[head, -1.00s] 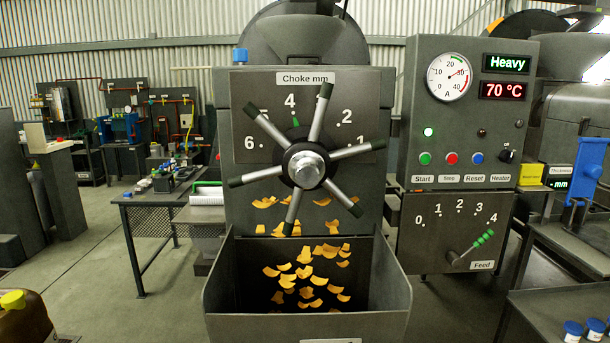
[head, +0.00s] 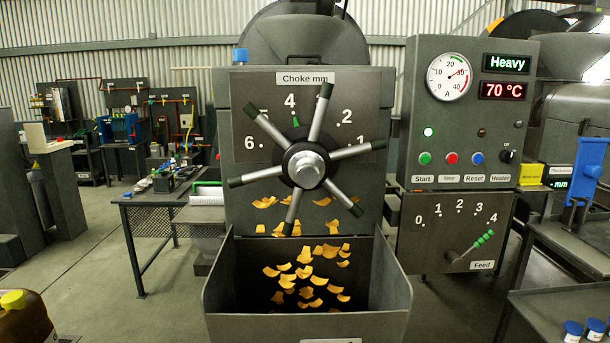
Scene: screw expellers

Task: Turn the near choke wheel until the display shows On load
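The near choke wheel (head: 305,169) is a grey hub with several dark-tipped spokes on the front of the machine. Its dial plate (head: 256,184) is labelled "Choke mm", and a small green pointer (head: 295,122) sits just under the 4. The display (head: 507,63) on the panel at the right reads "Heavy" in green. The ammeter (head: 449,77) above the buttons has its needle toward the right, near 30. Neither of my grippers shows in the head view.
A chute (head: 390,290) below the wheel has orange flakes falling into it. The feed lever (head: 470,247) points toward 4. A temperature readout (head: 503,90) shows 70 °C. A workbench (head: 135,199) stands at the left, with open floor before it.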

